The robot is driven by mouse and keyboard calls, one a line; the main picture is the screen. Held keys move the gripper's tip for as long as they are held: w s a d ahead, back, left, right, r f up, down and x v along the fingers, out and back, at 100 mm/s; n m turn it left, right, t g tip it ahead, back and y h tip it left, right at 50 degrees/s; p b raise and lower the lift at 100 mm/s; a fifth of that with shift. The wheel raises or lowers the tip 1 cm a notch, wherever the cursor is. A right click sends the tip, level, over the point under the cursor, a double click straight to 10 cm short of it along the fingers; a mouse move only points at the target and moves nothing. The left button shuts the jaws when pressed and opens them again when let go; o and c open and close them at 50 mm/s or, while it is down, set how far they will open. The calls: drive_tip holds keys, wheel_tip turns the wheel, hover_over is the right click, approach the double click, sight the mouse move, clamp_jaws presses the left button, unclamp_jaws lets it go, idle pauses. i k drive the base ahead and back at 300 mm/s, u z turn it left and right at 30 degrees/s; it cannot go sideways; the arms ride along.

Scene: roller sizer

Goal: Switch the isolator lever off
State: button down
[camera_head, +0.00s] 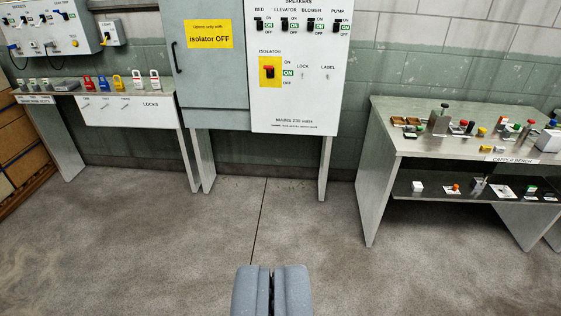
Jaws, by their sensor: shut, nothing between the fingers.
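The isolator lever (268,71) is a red handle on a yellow plate, on the white panel of the cabinet ahead. ON is printed above OFF beside it, and a green ON tag shows at its right. The white panel (300,108) also carries several breakers above the isolator, and LOCK and LABEL points to its right. My gripper (272,272) is at the bottom centre of the picture, shut and empty. It is well short of the cabinet, with open floor between, and touches nothing.
The grey cabinet door (210,75) with a yellow sign (209,34) is left of the panel. A locks bench (140,109) with coloured padlocks stands at left. A capper bench (385,160) with small parts stands at right. The floor (200,240) between is clear.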

sight(269, 68)
drive_tip(key=i, duration=2.55)
drive_tip(key=u, duration=0.55)
drive_tip(key=i, duration=1.25)
drive_tip(key=u, duration=0.3)
